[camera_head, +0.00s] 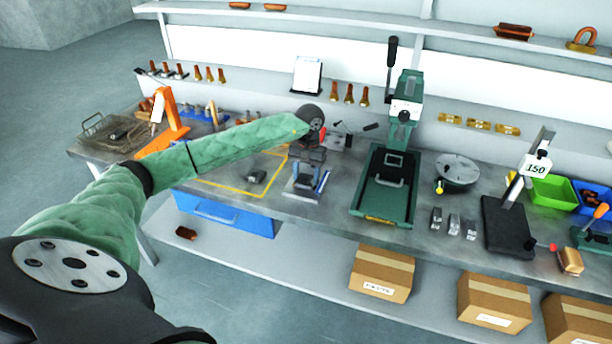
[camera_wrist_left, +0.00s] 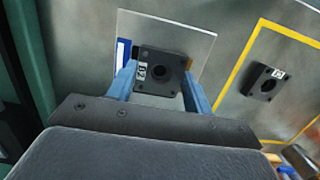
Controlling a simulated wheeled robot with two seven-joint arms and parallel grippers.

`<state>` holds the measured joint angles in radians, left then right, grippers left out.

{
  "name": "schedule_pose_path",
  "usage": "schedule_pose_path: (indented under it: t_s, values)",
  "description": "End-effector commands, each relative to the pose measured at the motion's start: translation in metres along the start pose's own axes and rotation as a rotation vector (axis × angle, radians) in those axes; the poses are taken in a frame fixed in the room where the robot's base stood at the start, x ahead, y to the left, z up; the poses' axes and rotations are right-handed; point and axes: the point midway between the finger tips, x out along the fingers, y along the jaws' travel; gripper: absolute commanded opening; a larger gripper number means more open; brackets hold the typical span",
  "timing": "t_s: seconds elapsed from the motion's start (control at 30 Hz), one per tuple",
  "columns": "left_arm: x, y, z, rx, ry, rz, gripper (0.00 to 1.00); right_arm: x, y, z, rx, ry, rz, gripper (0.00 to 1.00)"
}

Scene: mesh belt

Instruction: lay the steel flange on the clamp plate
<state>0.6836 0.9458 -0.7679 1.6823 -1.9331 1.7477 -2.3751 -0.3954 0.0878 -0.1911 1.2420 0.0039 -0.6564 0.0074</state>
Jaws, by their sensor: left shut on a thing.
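My left gripper (camera_head: 306,181) is shut on a dark square flange, seen best in the left wrist view (camera_wrist_left: 147,83). The flange has a round central hole and a small white label, and sits between the blue fingers. A pale rectangular plate (camera_wrist_left: 190,37) lies below and beyond it, and also shows under the gripper in the head view (camera_head: 289,191). It may be the clamp plate. I cannot tell whether the flange touches it. A second dark flange (camera_wrist_left: 262,84) lies inside a yellow outline, also visible in the head view (camera_head: 256,177). My right gripper is out of view.
A green press (camera_head: 386,190) stands to the right of the gripper. Farther right are a round grey disc (camera_head: 457,169), small metal blocks (camera_head: 454,225) and a black stand (camera_head: 508,226). An orange frame (camera_head: 165,120) stands at the left. Bare bench lies within the yellow outline (camera_head: 229,189).

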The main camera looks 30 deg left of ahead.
Motion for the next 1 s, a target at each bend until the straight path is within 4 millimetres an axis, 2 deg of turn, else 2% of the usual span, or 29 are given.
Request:
schedule_pose_path:
  t_s: [0.27, 0.3, 0.4, 1.0]
  values:
    - [0.005, 0.0, 0.0, 0.0, -0.003, -0.001, 0.13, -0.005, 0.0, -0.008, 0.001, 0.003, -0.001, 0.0]
    - [0.005, 0.0, 0.0, 0.0, -0.004, -0.002, 0.55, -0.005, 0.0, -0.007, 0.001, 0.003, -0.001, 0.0]
    - [0.006, 0.0, 0.001, 0.0, -0.004, -0.002, 0.72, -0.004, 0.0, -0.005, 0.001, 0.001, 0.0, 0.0]
    - [0.002, -0.003, 0.001, -0.004, -0.006, -0.006, 0.72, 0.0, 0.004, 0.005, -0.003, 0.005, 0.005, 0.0]
